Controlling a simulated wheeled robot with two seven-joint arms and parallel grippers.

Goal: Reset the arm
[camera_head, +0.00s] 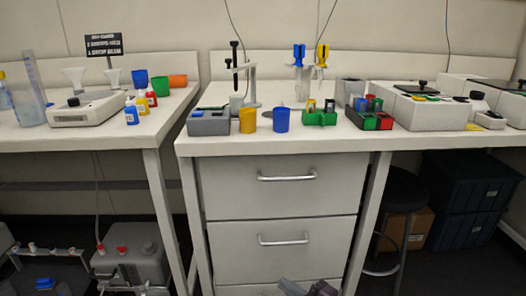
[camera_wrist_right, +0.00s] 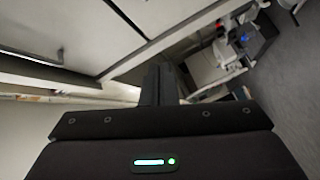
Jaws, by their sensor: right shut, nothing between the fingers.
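My right gripper (camera_head: 308,288) shows at the bottom edge of the head view, low in front of the white drawer cabinet. Only its tip end is in the picture. In the right wrist view its dark fingers (camera_wrist_right: 160,82) are together with nothing between them. It is apart from the things on the bench. My left gripper is not in view.
The white bench (camera_head: 230,148) carries a blue cup (camera_head: 281,120), a yellow cup (camera_head: 248,120), a green rack (camera_head: 320,116), pipettes on a stand and instruments. Its drawer cabinet (camera_head: 280,205) stands below. A black stool (camera_head: 405,190) and dark crates (camera_head: 470,200) are at right.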

